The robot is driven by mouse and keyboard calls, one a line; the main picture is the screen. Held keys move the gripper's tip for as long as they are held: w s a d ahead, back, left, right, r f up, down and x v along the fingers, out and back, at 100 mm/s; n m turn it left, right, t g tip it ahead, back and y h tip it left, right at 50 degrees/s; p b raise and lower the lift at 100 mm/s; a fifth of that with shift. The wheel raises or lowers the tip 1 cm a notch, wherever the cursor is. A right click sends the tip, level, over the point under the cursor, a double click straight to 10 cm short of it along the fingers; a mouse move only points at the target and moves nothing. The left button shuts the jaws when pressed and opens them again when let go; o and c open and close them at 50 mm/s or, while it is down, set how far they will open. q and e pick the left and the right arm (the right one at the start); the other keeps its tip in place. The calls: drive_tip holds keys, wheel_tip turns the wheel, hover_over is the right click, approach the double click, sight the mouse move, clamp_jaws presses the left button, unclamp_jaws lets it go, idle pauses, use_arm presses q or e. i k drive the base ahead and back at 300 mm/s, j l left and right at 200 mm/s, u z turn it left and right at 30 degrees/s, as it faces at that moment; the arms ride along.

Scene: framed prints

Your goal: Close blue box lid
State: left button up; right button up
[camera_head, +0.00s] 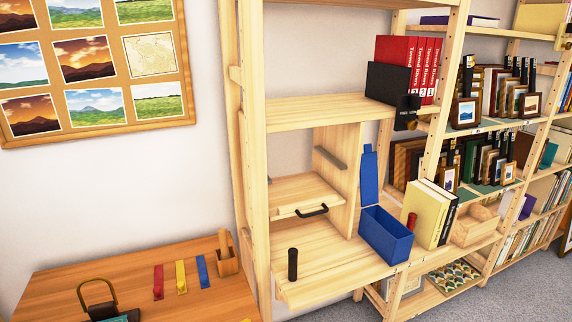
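The blue box (386,237) sits on the wooden shelf board right of centre. It is open at the top, and its inside looks empty from here. Its blue lid (369,177) stands nearly upright at the box's back left edge, raised well above the opening. Neither of my grippers shows in the head view, and nothing is touching the box or the lid.
Yellow and black books (430,212) stand close to the box's right, with a small red item (411,222) between. A black cylinder (292,264) stands to its left, near a drawer with a black handle (312,211). The board between cylinder and box is clear.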

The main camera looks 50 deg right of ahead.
sight(368, 170)
drive_tip(key=z, duration=2)
